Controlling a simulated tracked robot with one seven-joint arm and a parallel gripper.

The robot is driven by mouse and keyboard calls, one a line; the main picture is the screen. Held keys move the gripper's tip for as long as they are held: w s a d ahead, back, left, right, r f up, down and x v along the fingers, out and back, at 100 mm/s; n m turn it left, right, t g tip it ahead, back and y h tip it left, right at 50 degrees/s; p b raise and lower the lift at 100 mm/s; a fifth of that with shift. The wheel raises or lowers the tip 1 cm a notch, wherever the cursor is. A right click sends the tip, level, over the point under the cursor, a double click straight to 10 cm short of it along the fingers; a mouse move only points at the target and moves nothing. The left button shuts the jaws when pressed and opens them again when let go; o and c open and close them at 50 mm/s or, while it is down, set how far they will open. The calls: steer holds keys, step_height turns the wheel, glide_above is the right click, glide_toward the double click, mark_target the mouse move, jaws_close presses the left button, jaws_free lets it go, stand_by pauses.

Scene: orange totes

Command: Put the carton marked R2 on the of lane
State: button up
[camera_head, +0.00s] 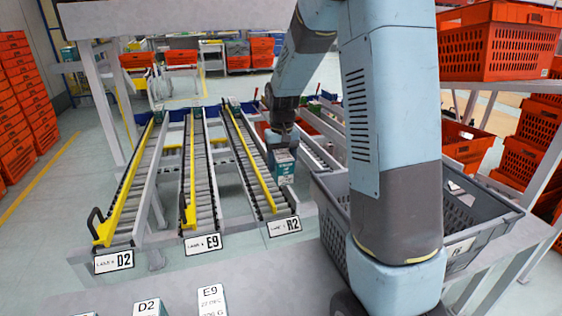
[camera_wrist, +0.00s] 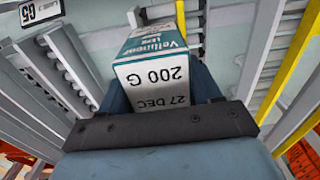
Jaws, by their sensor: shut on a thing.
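My gripper (camera_head: 283,142) is shut on a white and teal carton (camera_head: 284,168), held in the air just right of the lane marked R2 (camera_head: 238,145). In the wrist view the carton (camera_wrist: 155,72) sits between the two blue fingers, with "200 G" and "27 DEC" upside down on its face. No R2 mark shows on the faces in view. The R2 lane has a roller bed, a yellow side rail and an R2 label (camera_head: 284,227) at its near end.
Lanes D2 (camera_head: 137,190) and E9 (camera_head: 198,175) lie to the left. Cartons marked D2 (camera_head: 149,307) and E9 (camera_head: 211,300) stand at the front edge. A grey crate (camera_head: 335,235) stands right of R2. A G5 label (camera_wrist: 30,15) shows in the wrist view.

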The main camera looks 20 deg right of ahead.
steer(key=shift+f, duration=3.95)
steer(key=o, duration=1.3)
steer(key=shift+r, duration=0.1)
step_height(320, 180, up, 13)
steer(key=shift+f, duration=0.1)
steer(key=shift+r, duration=0.35)
